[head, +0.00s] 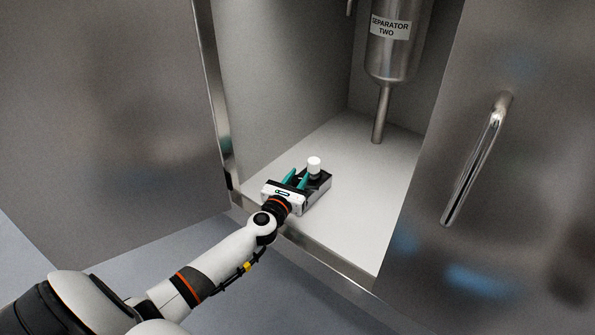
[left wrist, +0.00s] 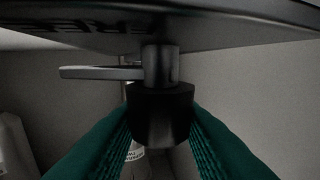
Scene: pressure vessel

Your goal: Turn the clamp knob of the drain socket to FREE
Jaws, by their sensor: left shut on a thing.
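My left gripper (head: 299,176) reaches into the open cabinet, with its teal fingers at a small dark block, likely the drain socket (head: 322,187), on the cabinet floor. A white cylinder (head: 314,163) stands upright on the block. In the left wrist view my left gripper (left wrist: 160,125) is shut on a dark round knob (left wrist: 160,105), one finger on each side. A grey stem and a flat pointer (left wrist: 100,73) sit against the knob, and the pointer extends left. A dark plate (left wrist: 220,30) above bears partly cut-off lettering I cannot read surely. My right gripper is out of view.
A steel vessel (head: 398,45) labelled SEPARATOR TWO hangs in the cabinet, its pipe (head: 381,115) reaching down toward the floor. The cabinet floor (head: 375,190) is clear right of the block. A steel door with a long handle (head: 478,160) stands at right.

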